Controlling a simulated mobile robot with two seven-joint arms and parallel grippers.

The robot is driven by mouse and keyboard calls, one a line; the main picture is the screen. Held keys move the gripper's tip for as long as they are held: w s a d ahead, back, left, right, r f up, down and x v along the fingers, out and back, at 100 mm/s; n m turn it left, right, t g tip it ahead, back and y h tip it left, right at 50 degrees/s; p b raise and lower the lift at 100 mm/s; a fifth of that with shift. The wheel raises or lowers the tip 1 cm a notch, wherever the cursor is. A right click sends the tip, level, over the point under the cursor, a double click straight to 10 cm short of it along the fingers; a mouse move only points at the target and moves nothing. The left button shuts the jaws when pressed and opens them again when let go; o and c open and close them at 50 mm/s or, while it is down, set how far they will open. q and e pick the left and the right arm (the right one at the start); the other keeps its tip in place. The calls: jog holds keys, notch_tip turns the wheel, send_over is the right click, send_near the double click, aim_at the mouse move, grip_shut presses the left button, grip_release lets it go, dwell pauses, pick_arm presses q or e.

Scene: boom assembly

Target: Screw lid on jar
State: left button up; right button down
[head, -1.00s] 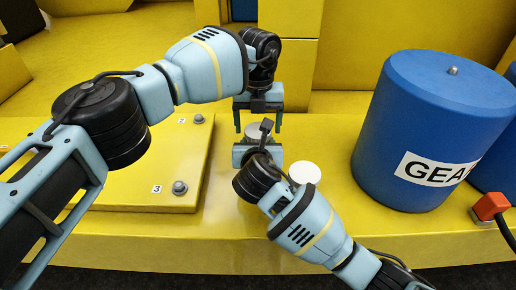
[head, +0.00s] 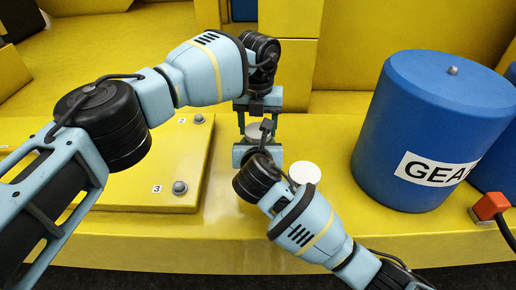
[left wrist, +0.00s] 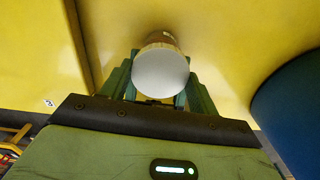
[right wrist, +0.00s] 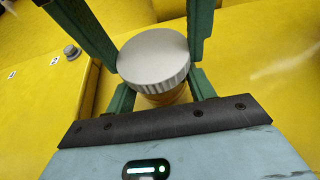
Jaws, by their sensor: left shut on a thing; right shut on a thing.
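The jar has an amber-brown body (right wrist: 160,98) and stands between the fingers of my right gripper (right wrist: 162,92), which is shut on it. A pale grey lid with a ribbed rim (right wrist: 155,58) sits on the jar's top. My left gripper (head: 258,134) comes down from above, with its fingers on either side of the lid, shut on it. In the left wrist view the lid (left wrist: 161,73) is a round pale disc hiding part of the jar. In the head view my grippers hide most of the jar and lid. Whether the threads are engaged cannot be seen.
A flat white disc (head: 304,173) lies on the yellow surface right of my grippers. A raised yellow plate with bolts (head: 150,190) lies left.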

pick_arm(q)
jog(key=shift+m, duration=1)
jog(key=o, duration=1.1)
jog(key=shift+r, duration=0.1)
jog(key=shift+r, duration=2.15)
jog(key=shift+c, duration=0.4)
